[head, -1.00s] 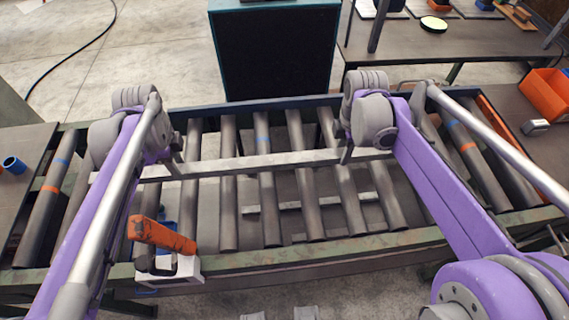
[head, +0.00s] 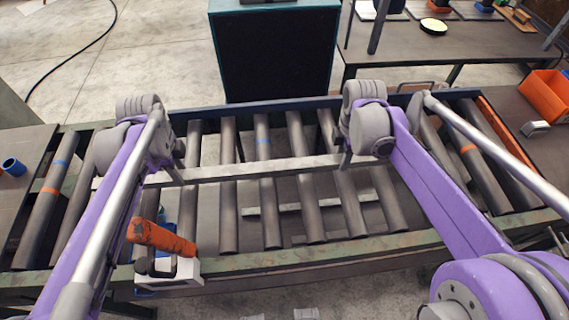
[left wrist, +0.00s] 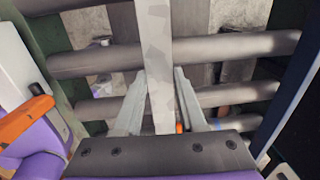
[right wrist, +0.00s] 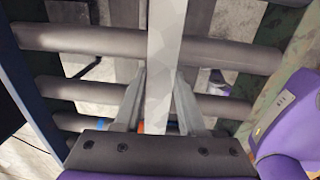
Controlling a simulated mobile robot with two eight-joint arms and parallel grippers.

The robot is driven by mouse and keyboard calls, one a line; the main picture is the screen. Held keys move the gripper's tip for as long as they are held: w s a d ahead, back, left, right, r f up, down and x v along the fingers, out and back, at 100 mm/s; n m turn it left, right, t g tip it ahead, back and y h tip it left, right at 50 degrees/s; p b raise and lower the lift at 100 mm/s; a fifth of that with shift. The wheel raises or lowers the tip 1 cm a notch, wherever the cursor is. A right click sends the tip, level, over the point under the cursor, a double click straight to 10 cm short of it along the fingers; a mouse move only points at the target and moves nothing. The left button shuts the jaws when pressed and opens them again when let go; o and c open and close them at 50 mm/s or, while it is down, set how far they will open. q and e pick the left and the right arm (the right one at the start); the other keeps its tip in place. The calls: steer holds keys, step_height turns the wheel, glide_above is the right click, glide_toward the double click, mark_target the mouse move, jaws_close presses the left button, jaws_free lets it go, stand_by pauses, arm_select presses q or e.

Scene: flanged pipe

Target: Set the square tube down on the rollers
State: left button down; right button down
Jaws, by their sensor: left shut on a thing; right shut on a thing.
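The square tube (head: 265,168) is a long grey bar lying crosswise over the rollers (head: 228,205) of the conveyor. My left gripper (head: 178,170) is shut on it near its left end. My right gripper (head: 347,158) is shut on it toward its right end. In the left wrist view the tube (left wrist: 156,50) runs between the two fingers, with rollers (left wrist: 90,60) behind it. The right wrist view shows the tube (right wrist: 165,50) between the fingers in the same way. Whether its underside touches the rollers I cannot tell.
An orange-handled tool (head: 162,238) and a white box (head: 185,270) sit at the near rail (head: 330,250). A dark cabinet (head: 275,55) stands behind the conveyor. An orange bin (head: 545,95) is at the right, and a blue cup (head: 14,166) is at the left.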

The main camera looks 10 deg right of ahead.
arm_select(q)
steer(key=shift+f, duration=0.2)
arm_select(e)
steer(key=shift+f, duration=0.15)
arm_select(q)
steer(key=shift+c, duration=2.4)
jaws_free()
arm_select(e)
steer(key=shift+c, duration=2.4)
jaws_free()
arm_select(q)
steer(key=shift+r, duration=0.1)
step_height(320, 180, up, 12)
steer(key=shift+s, duration=0.4)
arm_select(e)
step_height(320, 180, up, 12)
steer(key=shift+s, duration=0.45)
steer(key=shift+f, duration=0.1)
